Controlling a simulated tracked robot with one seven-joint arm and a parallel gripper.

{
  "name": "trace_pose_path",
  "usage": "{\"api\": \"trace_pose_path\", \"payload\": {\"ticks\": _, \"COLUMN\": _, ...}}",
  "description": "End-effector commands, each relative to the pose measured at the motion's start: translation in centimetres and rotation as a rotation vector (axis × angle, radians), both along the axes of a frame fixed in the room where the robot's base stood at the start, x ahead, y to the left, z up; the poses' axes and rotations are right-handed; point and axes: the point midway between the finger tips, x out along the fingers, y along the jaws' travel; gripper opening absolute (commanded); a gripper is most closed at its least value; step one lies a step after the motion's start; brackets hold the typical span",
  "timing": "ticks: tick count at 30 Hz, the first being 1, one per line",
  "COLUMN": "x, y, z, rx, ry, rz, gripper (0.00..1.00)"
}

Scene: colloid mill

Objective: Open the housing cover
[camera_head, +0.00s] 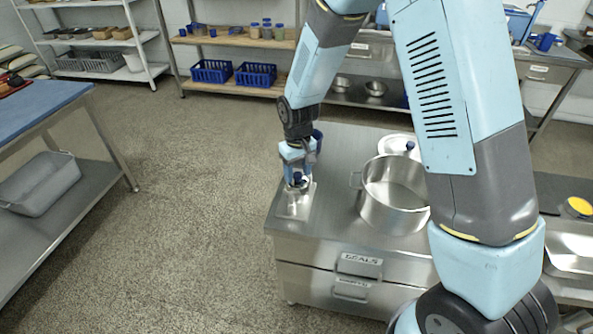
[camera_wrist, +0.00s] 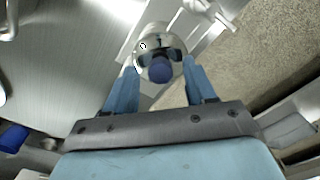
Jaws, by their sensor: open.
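The colloid mill (camera_head: 292,205) stands at the left end of the steel counter. In the wrist view its round metal housing cover (camera_wrist: 150,45) shows from above, with a dark blue knob (camera_wrist: 161,69) and dark arms around it. My gripper (camera_head: 299,180) is right above the mill in the head view and hides part of it. In the wrist view my gripper (camera_wrist: 160,72) is open, with one blue finger on each side of the knob. I see gaps between the fingers and the knob. I cannot tell whether the fingertips reach down to its height.
A large steel pot (camera_head: 393,205) stands to the right on the counter, with a lid (camera_head: 399,146) behind it. A dark blue cup (camera_head: 317,140) is behind my gripper. Drawers (camera_head: 352,290) are below the counter front. The floor (camera_head: 190,190) to the left is clear.

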Motion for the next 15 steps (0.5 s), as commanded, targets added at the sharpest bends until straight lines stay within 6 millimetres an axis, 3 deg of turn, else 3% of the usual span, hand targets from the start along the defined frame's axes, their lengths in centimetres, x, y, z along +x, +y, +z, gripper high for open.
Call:
{"api": "trace_pose_path", "payload": {"ticks": 2, "x": -0.01, "y": 0.02, "z": 0.01, "rx": 0.000, "ry": 0.000, "rz": 0.000, "gripper": 0.49}}
{"api": "trace_pose_path", "payload": {"ticks": 15, "x": 0.00, "y": 0.01, "z": 0.02, "rx": 0.000, "ry": 0.000, "rz": 0.000, "gripper": 0.07}}
